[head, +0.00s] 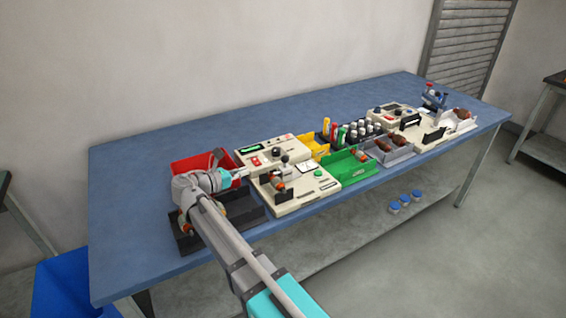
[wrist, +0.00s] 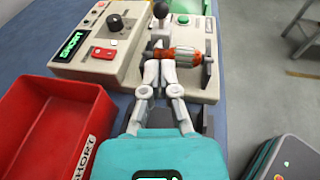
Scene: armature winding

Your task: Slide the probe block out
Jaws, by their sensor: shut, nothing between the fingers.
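In the wrist view my gripper (wrist: 158,72) is shut and empty, its fingertips together just below a dark knob on a grey stem (wrist: 160,14), which seems to belong to the probe block. Whether the fingertips touch it I cannot tell. An armature (wrist: 185,53) with an orange-red middle lies crosswise on the cream test fixture (wrist: 206,88), right beside the fingertips. The fingers hide part of the fixture and whatever is under the knob. In the head view my gripper (head: 240,173) reaches right toward the fixture (head: 312,198), where the armature (head: 278,183) shows small.
A cream tester (wrist: 96,68) with a black dial and a green display reading SHORT stands left of the fixture. A red bin (wrist: 45,125) labelled SHORT is nearer. In the head view a green bin (head: 350,170) and a yellow bin (head: 318,148) stand to the right. The blue table's left end (head: 125,215) is clear.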

